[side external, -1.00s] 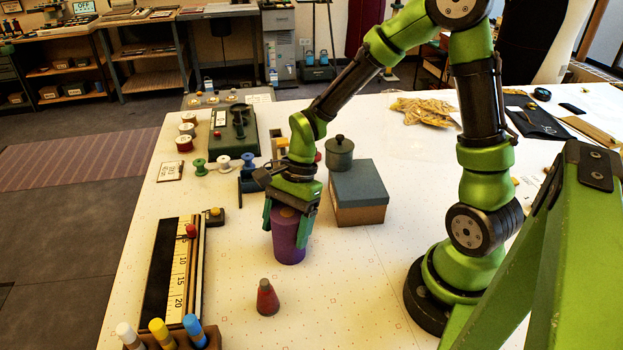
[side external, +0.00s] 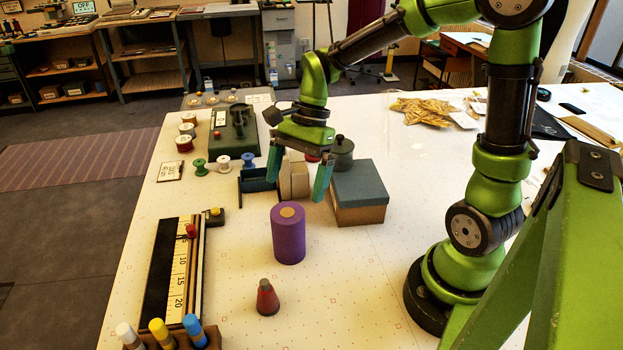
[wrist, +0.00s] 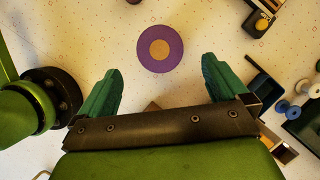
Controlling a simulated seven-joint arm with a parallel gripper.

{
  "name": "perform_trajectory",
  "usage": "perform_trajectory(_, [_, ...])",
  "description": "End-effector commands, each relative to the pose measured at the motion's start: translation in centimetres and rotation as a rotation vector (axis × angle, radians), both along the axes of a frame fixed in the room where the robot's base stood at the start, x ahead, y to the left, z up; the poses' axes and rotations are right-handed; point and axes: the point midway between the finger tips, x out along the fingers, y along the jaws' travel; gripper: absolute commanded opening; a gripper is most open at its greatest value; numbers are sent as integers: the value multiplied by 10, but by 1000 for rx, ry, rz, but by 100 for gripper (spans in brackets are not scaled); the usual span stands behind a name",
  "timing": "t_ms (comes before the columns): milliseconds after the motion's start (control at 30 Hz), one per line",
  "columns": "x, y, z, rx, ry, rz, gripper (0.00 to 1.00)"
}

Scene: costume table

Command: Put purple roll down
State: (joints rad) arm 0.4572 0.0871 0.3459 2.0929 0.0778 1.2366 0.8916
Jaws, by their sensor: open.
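The purple roll (side external: 288,236) stands upright on the white table (side external: 350,290), with a tan round core on its top. In the wrist view the roll (wrist: 174,57) shows from above, beyond the fingertips and clear of both. My gripper (side external: 295,184) is open and empty, above and behind the roll in the side view. Its two teal fingers are spread wide in the wrist view (wrist: 161,78). Nothing is between them.
A box with a blue-grey lid (side external: 359,185) stands right of the roll, with a dark green pot (side external: 342,154) behind it. A red cone (side external: 267,298) stands in front. A ruler board (side external: 178,270) lies to the left. A blue tray (side external: 257,180) and spools (side external: 224,164) are behind.

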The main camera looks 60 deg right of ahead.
Motion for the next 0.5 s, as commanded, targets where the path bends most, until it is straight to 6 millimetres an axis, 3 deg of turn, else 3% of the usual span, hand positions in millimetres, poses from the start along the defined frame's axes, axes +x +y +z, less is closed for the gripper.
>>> perform_trajectory(267, [-6,-6,24,-36,-57,62,100])
perform_trajectory(500, [-43,-2,59,-268,-430,497,100])
